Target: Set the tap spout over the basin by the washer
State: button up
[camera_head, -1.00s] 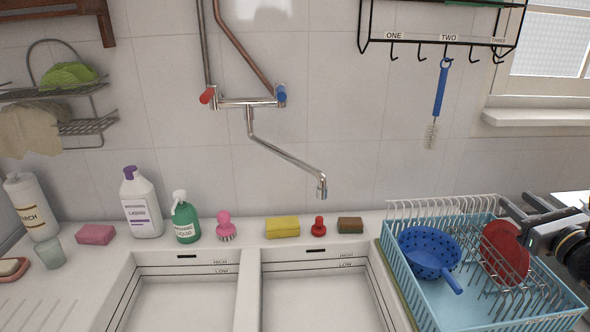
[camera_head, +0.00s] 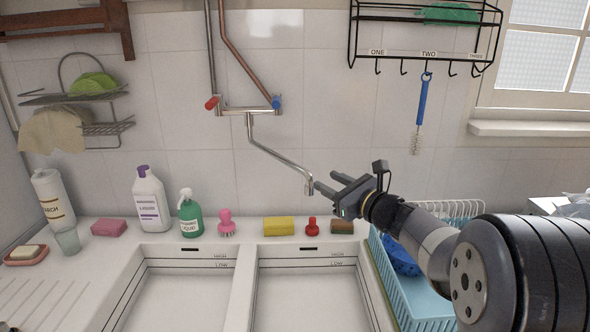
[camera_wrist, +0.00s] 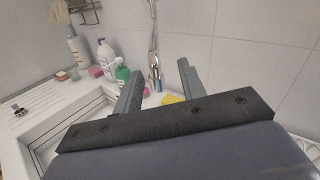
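The tap spout (camera_head: 280,158) is a chrome swivel pipe below the wall mixer (camera_head: 247,109). It slants down to the right, and its outlet hangs toward the right basin (camera_head: 305,295). The left basin (camera_head: 180,295) lies beside it. My gripper (camera_head: 326,182) is open, its fingertips just right of the spout's outlet; contact cannot be told. In the wrist view the spout (camera_wrist: 154,68) shows between the two spread fingers of my gripper (camera_wrist: 158,80). No washer can be made out.
A yellow sponge (camera_head: 279,226), red plug-like item (camera_head: 312,227), pink brush (camera_head: 226,224) and bottles line the back ledge. A blue dish rack (camera_head: 425,300) stands right under my arm. A wire rack (camera_head: 425,35) with a hanging brush (camera_head: 423,100) is above.

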aim_at(304, 172)
jog(key=p+x, duration=0.1)
jog(key=x, duration=0.6)
jog(key=p+x, duration=0.1)
jog(key=x, duration=0.3)
jog(key=shift+s+a+p, duration=0.35)
jog(key=shift+a, duration=0.05)
grip_shut()
